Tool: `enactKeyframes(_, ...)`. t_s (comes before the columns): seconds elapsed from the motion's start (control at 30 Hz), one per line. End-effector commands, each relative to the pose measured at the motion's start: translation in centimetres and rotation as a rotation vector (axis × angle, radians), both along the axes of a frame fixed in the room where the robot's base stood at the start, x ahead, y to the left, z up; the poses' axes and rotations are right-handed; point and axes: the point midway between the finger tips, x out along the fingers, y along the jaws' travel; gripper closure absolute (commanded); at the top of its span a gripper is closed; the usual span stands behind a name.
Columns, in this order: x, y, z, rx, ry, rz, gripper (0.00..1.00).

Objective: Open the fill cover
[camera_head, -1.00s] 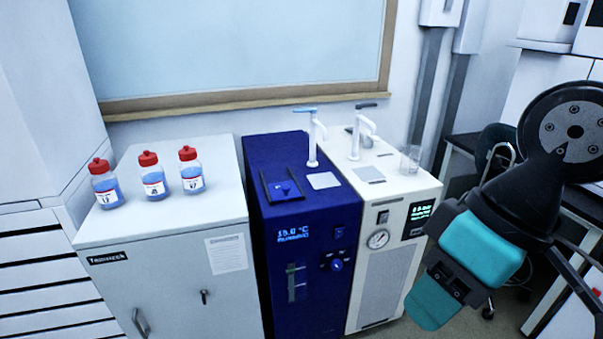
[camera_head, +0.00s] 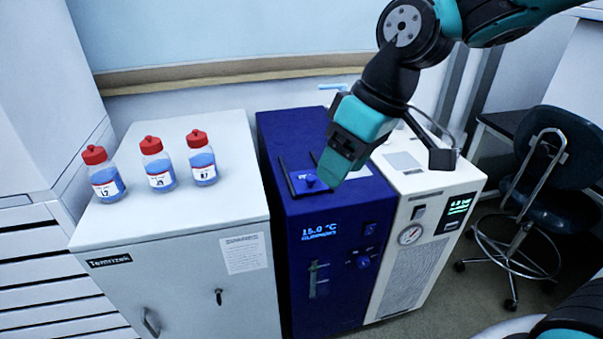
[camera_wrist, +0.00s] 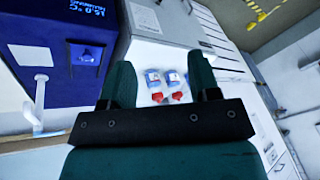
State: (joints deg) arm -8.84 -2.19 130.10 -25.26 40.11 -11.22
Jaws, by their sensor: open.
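The fill cover (camera_head: 308,181) is a small dark blue square plate with a round blue knob, lying flat on top of the blue machine (camera_head: 340,209). It looks closed. My gripper (camera_head: 338,165) hangs just right of the cover, seen from the head, with its teal fingers partly hiding the machine's top. In the wrist view my gripper (camera_wrist: 160,80) is open with nothing between its fingers. There the cover (camera_wrist: 88,53) shows left of the fingers, on the blue machine top. I see no contact with it.
A white machine (camera_head: 415,215) stands right of the blue one, its taps mostly hidden by my arm. A grey cabinet (camera_head: 170,275) on the left carries three red-capped bottles (camera_head: 158,165). A dark chair (camera_head: 535,175) stands at right.

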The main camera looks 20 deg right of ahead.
Motion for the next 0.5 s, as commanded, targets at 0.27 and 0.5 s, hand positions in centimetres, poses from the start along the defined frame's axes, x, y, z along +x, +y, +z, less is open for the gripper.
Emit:
enactKeyframes(0.27,17.4,-5.9,-4.1,-0.063,-0.155,0.047,0.44)
enactKeyframes(0.5,22.1,-8.6,-6.3,-0.095,-0.207,0.072,0.44)
